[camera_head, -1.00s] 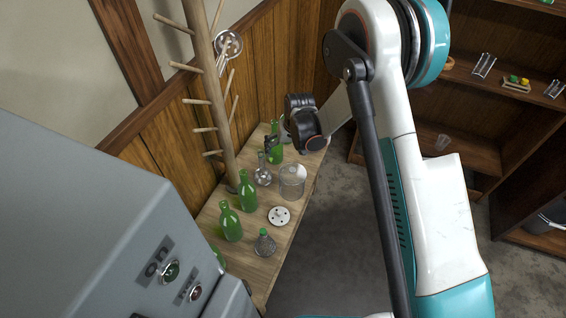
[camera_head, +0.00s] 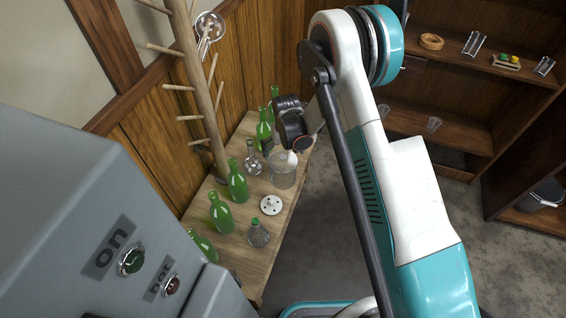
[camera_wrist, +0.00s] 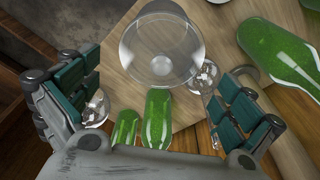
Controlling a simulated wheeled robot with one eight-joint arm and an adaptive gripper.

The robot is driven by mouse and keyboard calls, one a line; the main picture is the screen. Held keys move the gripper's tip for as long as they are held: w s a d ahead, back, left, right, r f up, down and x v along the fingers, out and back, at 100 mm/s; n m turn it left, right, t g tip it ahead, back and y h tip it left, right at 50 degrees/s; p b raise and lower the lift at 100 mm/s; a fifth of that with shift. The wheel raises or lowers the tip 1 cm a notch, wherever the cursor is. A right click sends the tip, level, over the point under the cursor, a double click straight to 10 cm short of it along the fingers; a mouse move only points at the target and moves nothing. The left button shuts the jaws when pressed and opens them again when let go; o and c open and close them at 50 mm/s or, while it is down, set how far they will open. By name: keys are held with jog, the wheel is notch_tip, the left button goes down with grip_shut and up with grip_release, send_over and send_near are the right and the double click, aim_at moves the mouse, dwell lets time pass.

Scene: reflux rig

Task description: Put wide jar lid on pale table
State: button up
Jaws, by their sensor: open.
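The pale wooden table (camera_head: 263,262) runs along the wall. On it stands a clear wide glass jar (camera_head: 283,172); in the wrist view the round clear glass (camera_wrist: 160,45) lies ahead between the fingers, with a smaller ring in its middle. I cannot tell whether this is a separate clear lid or the jar itself. A white round disc with holes (camera_head: 271,205) lies on the table beside the jar. My gripper (camera_wrist: 160,105) is open and empty, its fingers spread. In the head view my gripper (camera_head: 291,128) is just behind the jar, above the table's far end.
Several green bottles (camera_head: 237,182) stand along the table. A small clear flask (camera_head: 252,160) and a green-capped jar (camera_head: 258,234) are close by. A wooden peg stand (camera_head: 206,90) rises at the table's left side. A grey machine (camera_head: 60,200) fills the left. Shelves (camera_head: 450,100) stand at right.

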aim_at(283, 157)
jog(key=f+b, duration=0.1)
jog(key=f, duration=0.1)
jog(key=f+b, duration=0.1)
jog(key=f, duration=0.1)
jog(key=shift+w+a+f, duration=0.15)
jog(key=shift+w, duration=0.05)
jog(key=shift+s, duration=0.1)
jog(key=c, duration=1.4)
jog(key=shift+c, duration=0.6)
jog(key=shift+r, duration=0.2)
